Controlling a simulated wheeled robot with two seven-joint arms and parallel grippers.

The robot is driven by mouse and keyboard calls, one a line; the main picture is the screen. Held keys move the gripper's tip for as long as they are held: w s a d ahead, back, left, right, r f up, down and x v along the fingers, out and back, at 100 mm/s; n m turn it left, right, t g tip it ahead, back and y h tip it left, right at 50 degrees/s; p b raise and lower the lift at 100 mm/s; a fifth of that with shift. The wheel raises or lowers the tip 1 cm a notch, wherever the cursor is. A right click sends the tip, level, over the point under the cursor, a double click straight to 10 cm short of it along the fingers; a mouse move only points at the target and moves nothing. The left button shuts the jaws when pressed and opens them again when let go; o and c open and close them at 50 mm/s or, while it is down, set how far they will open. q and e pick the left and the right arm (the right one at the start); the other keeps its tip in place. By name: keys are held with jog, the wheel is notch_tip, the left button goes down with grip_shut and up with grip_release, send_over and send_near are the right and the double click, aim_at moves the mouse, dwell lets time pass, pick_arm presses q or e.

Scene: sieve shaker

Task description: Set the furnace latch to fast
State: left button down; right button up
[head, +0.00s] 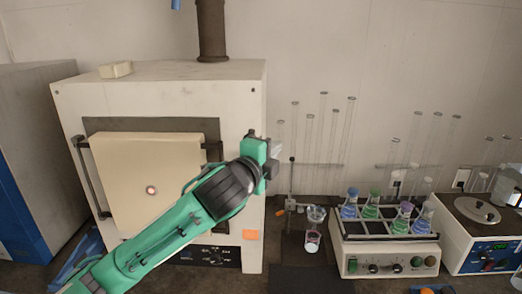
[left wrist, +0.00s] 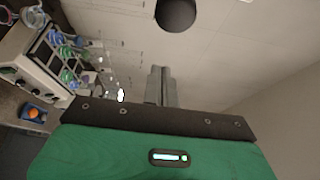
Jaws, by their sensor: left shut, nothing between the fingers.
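The white furnace (head: 170,82) stands at the left of the bench, with its cream door (head: 140,165) closed over the dark front frame. My left arm crosses in front of it, and my left gripper (head: 272,165) is by the furnace's right front edge. The left wrist view shows its fingers (left wrist: 160,72) together with nothing between them. A dark round knob (left wrist: 176,13) shows beyond and apart from the fingertips in that view; I cannot tell if it is the latch. The latch and its setting are not clearly seen, partly hidden by my arm and hand. My right gripper is out of view.
Right of the furnace are a stand with glass tubes, a small beaker (head: 312,240), a shaker (head: 390,258) with colored flasks, and a white and blue device (head: 490,250). A flue pipe (head: 212,30) rises behind the furnace. A dark mat (head: 310,280) lies in front.

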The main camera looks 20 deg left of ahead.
pick_arm(q)
jog(key=a+p, duration=0.1)
jog(key=a, duration=0.1)
jog(key=a+p, duration=0.1)
jog(key=shift+w+a, duration=0.2)
jog(key=shift+a, duration=0.2)
